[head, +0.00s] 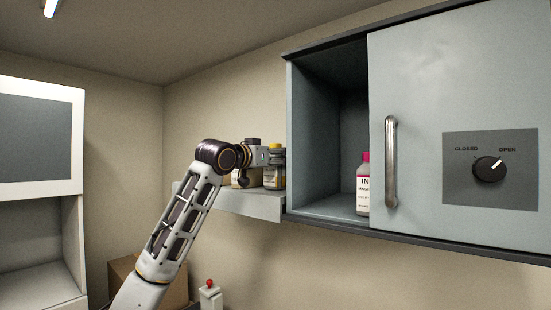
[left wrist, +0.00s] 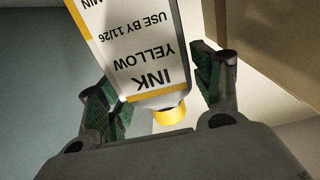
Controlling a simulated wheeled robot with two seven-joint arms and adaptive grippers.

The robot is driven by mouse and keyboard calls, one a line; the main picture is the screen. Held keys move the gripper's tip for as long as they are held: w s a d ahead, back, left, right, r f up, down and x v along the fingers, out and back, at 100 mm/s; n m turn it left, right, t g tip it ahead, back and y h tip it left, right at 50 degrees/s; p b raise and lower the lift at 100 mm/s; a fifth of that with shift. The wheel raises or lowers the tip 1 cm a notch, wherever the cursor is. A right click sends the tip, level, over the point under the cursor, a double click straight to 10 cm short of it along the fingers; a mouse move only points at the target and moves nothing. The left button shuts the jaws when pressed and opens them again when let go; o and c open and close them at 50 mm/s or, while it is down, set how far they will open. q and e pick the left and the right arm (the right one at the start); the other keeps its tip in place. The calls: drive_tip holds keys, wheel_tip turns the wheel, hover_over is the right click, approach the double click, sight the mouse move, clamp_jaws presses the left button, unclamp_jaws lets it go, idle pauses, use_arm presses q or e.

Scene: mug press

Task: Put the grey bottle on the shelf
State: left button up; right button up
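No bottle that I can clearly tell is grey shows. In the head view my left gripper (head: 272,157) is at the small wall shelf (head: 235,202), level with the bottles on it. A yellow-capped ink bottle (head: 274,178) stands there, its upper part at the fingers. In the left wrist view this white-labelled bottle (left wrist: 135,45), marked INK YELLOW, appears between the spread fingers of my left gripper (left wrist: 160,90). A gap shows on the right finger's side. Another pale-labelled bottle (head: 240,180) is partly hidden behind the gripper. My right gripper is not in view.
A grey cabinet (head: 430,60) adjoins the shelf on the right. Its left part is open and holds a pink-capped bottle (head: 363,185). The sliding door has a handle (head: 391,160) and a dial (head: 489,169). A cardboard box (head: 122,270) stands below.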

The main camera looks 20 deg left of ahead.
use_arm(q)
drive_tip(key=shift+r, duration=0.2)
idle(0.3)
drive_tip(key=shift+s+a+f, duration=0.1)
drive_tip(key=shift+s+a, duration=0.1)
drive_tip(key=shift+s, duration=0.35)
drive_tip(key=b+v, duration=0.4)
drive_tip(key=v, duration=0.7)
idle(0.8)
idle(0.4)
